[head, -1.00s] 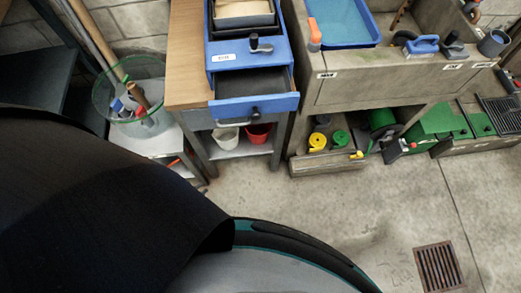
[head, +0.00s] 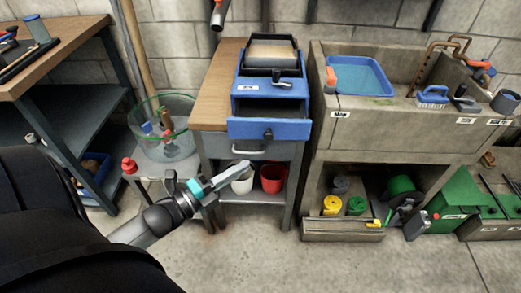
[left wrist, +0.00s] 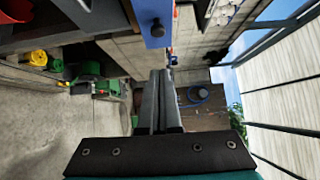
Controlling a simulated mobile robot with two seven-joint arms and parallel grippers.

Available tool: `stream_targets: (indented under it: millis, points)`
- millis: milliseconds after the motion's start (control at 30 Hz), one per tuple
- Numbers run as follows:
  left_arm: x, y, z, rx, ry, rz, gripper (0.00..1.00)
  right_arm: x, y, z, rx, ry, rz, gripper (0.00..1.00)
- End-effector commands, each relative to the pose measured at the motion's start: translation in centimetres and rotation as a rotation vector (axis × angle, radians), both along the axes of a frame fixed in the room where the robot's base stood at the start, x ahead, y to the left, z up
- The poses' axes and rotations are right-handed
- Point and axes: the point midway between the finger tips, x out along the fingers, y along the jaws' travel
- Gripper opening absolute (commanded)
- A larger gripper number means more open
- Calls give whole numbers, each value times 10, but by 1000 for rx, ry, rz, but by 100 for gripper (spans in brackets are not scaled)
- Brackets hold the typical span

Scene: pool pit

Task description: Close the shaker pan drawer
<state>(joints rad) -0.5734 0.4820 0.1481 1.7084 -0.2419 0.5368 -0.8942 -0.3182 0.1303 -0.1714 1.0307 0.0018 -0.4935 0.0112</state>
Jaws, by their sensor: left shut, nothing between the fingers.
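The blue front also shows at the top of the left wrist view (left wrist: 152,10). My left gripper (head: 237,170) is shut and empty, below and left of the drawer front, apart from it. Its closed fingers show in the left wrist view (left wrist: 158,98). My right gripper is in neither view.
A wooden bench (head: 220,88) carries the unit, with a white bucket (head: 242,184) and a red bucket (head: 272,179) below. A glass bin (head: 163,140) stands left. A stone sink (head: 385,128) stands right. Floor is open in front.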

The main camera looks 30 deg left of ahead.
Motion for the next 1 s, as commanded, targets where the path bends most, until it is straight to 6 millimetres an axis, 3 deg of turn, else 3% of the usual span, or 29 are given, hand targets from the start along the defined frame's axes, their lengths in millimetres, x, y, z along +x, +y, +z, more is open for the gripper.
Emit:
stream_targets:
  millis: [333, 700, 1000]
  points:
    - [61, -16, 0, -1, -1, 0, 0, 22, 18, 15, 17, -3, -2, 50]
    - [87, 0, 1, -3, 2, 0, 0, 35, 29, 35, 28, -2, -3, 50]
    - [91, 2, 1, -3, 4, 2, 0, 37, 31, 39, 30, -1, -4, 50]
